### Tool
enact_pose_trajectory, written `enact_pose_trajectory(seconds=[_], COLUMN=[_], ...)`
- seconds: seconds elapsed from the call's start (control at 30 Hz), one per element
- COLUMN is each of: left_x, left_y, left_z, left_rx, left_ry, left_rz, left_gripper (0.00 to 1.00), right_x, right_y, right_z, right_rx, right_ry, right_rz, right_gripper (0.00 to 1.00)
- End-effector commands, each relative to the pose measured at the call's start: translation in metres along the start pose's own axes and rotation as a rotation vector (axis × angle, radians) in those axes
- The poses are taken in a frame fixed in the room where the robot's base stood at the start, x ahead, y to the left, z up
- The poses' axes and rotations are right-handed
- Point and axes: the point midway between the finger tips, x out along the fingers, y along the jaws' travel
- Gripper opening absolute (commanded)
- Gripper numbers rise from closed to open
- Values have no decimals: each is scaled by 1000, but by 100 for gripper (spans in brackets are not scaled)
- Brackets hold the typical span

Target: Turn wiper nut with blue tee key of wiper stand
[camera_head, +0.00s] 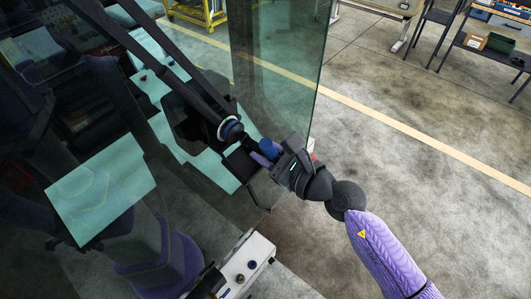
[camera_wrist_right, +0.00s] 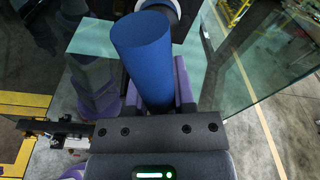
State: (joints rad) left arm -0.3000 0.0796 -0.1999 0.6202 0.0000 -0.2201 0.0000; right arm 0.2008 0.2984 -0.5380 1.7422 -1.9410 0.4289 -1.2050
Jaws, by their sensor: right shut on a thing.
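My right gripper (camera_head: 262,156) is shut on the blue tee key (camera_head: 270,148), beside the glass. In the right wrist view the key's thick blue handle (camera_wrist_right: 142,55) stands between the finger pads. The black wiper arm (camera_head: 187,82) runs down from the upper left to its pivot, where a round nut end with a pale ring (camera_head: 230,128) shows just left of the gripper. A whitish ring (camera_wrist_right: 160,8) shows behind the handle in the wrist view. I cannot tell whether the key is seated on the nut. My left gripper is not in view.
A large glass pane (camera_head: 280,70) stands behind the gripper, with dark glass and reflections to the left. A white box with dark knobs (camera_head: 258,248), perhaps the wiper stand, is at the bottom. Open concrete floor (camera_head: 420,150) lies to the right.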

Motion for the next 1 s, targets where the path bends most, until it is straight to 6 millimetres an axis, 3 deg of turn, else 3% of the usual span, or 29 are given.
enact_pose_trajectory(seconds=[0.13, 0.4, 0.63, 0.9, 1.0], left_x=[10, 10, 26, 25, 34], left_y=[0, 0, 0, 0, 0], left_z=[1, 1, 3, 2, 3], left_rx=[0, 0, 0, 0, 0], left_ry=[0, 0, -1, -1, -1], left_rz=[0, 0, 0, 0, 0], left_gripper=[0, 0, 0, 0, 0], right_x=[0, 0, 0, 0, 0], right_y=[0, 0, 0, -1, 0], right_z=[-2, -1, -2, 0, -2], right_rx=[-212, -254, -648, -673, -791], right_ry=[-3, -4, -7, -7, -11], right_rz=[-26, -32, -79, -82, -97], right_gripper=[0, 0, 0, 0, 0])
